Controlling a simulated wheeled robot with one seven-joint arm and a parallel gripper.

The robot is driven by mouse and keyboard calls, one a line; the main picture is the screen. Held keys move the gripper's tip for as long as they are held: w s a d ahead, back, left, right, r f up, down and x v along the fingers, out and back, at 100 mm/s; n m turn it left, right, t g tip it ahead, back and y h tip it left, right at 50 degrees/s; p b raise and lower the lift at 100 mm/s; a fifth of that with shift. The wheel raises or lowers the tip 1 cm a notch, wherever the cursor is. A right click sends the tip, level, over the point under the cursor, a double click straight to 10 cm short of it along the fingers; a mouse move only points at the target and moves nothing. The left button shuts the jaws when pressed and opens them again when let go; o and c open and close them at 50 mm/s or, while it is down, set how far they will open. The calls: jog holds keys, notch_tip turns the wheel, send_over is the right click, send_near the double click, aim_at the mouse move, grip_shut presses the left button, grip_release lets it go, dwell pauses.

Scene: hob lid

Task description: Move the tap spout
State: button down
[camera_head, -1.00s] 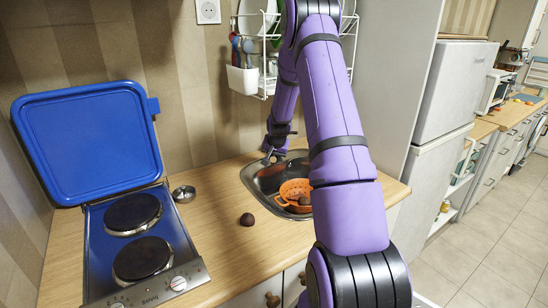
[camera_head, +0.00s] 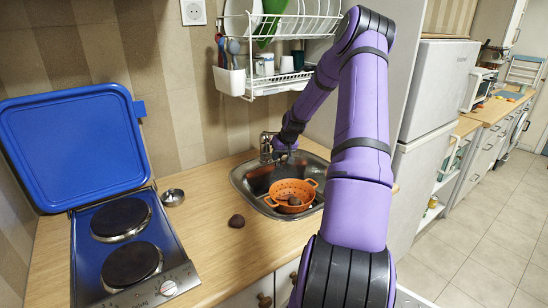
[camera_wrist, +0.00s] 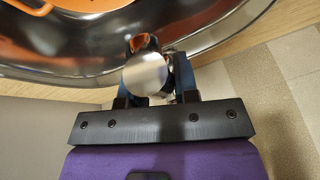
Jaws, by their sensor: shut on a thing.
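The metal tap (camera_head: 267,141) stands at the back left of the steel sink (camera_head: 240,182). My gripper (camera_head: 281,156) is at the tap, over the back of the sink, and my arm partly hides it in the head view. In the wrist view my gripper (camera_wrist: 155,78) is shut on the tap spout (camera_wrist: 146,72), whose shiny rounded metal shows between the two fingers. The exact contact of the fingers is hard to make out in the head view.
An orange colander (camera_head: 287,187) holding brown round things sits in the sink. A brown lump (camera_head: 236,221) and a small metal bowl (camera_head: 173,197) lie on the counter. The hob (camera_head: 128,250) has its blue lid (camera_head: 75,145) raised. A dish rack (camera_head: 272,84) hangs above.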

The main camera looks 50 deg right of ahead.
jog(key=shift+s+d+n+y, duration=0.15)
jog(key=shift+s+d+n, duration=0.05)
jog(key=shift+d+n, duration=0.25)
jog(key=shift+s+d+n+y, duration=0.15)
jog(key=shift+d+n, duration=0.2)
jog(key=shift+d, duration=0.15)
jog(key=c, duration=0.9)
grip_release()
jog(key=v, duration=1)
jog(key=shift+s+r, duration=0.15)
jog(key=shift+r, duration=0.2)
